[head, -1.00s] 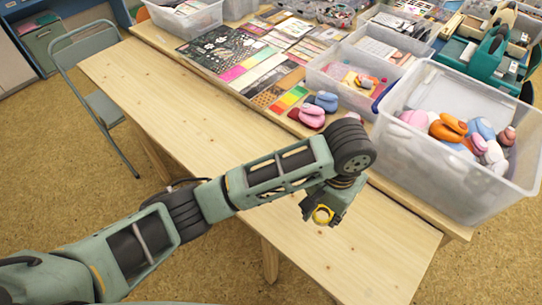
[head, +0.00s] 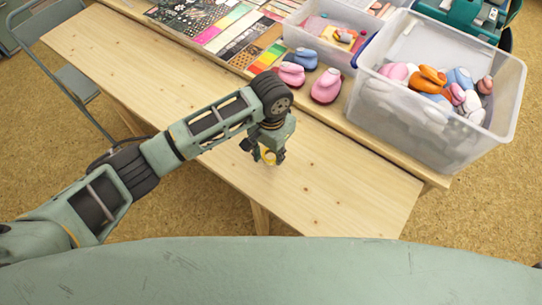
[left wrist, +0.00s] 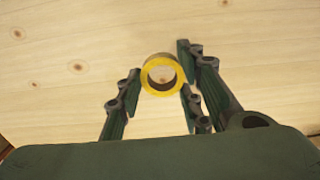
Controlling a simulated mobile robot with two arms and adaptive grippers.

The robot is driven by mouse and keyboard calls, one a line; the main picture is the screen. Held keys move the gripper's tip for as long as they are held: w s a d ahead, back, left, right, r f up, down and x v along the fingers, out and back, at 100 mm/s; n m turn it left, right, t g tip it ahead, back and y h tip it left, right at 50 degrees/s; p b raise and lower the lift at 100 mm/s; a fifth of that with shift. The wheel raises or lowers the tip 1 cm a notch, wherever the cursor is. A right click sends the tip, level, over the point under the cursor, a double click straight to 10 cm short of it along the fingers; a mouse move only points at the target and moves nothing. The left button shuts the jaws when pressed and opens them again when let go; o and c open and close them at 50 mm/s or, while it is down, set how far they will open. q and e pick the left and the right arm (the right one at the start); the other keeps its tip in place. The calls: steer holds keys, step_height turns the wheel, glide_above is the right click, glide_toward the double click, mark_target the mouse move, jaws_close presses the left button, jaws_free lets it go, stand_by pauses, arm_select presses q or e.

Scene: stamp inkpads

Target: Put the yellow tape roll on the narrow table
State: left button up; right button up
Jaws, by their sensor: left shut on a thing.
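The yellow tape roll (head: 269,157) is a small ring held at the tips of my left gripper (head: 266,154). In the left wrist view the roll (left wrist: 147,80) sits between the fingers of my left gripper (left wrist: 160,76), with its hole facing the camera. The narrow table (head: 335,180) is a long pale wooden top in front of the work table. The roll is over its right part; I cannot tell whether it touches the wood. Bare wood of the narrow table (left wrist: 55,105) fills the left wrist view behind the roll. My right gripper is out of view.
The work table behind holds pink and blue punches (head: 327,86), a large clear bin (head: 420,125) of more punches, a smaller clear bin (head: 300,40) and card sheets (head: 240,38). A grey-green chair (head: 75,85) stands at the left. The narrow table's visible top is otherwise bare.

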arm_select(q)
steer(key=shift+f, duration=1.7)
steer(key=shift+f, duration=0.1)
steer(key=o, duration=0.8)
steer(key=shift+o, duration=0.2)
step_height(320, 180, up, 12)
